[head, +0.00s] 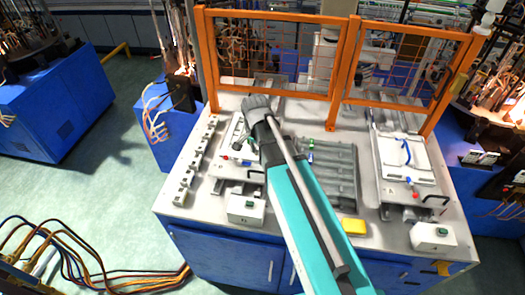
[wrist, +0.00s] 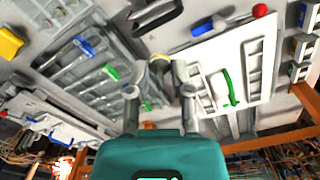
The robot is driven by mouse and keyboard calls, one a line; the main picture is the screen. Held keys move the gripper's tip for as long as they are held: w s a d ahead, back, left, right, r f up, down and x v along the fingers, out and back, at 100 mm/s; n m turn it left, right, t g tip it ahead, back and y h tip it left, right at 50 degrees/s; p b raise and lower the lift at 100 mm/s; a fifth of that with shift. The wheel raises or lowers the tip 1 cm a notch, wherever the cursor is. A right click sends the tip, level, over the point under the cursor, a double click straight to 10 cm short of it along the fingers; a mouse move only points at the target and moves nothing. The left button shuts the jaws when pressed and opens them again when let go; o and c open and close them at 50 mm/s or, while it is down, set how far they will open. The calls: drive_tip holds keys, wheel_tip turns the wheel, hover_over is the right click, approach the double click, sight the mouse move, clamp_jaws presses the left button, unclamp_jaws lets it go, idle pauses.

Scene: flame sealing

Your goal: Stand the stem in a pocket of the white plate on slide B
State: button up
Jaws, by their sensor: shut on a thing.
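In the head view the left slide's plate (head: 233,130) is partly covered by my arm. The slide letters are too small to read surely.
The grey rack (head: 344,178) holds several pieces with blue and green ends. A second slide with a white plate (head: 396,157) and blue curved piece stands at right. Orange-framed mesh guards (head: 345,75) close the back. A yellow block (head: 354,226) lies at front.

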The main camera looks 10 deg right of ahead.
drive_tip(key=shift+m, duration=0.9)
drive_tip(key=d, duration=0.2)
drive_tip(key=s+d, duration=0.1)
drive_tip(key=d, duration=0.1)
drive_tip(key=shift+d, duration=0.35)
drive_tip(key=shift+w, duration=0.1)
drive_tip(key=w+f+b, duration=0.3)
drive_tip(key=w, duration=0.1)
drive_tip(key=w+f+b, duration=0.3)
drive_tip(key=w, duration=0.1)
drive_tip(key=w+f+b, duration=0.3)
drive_tip(key=w, duration=0.2)
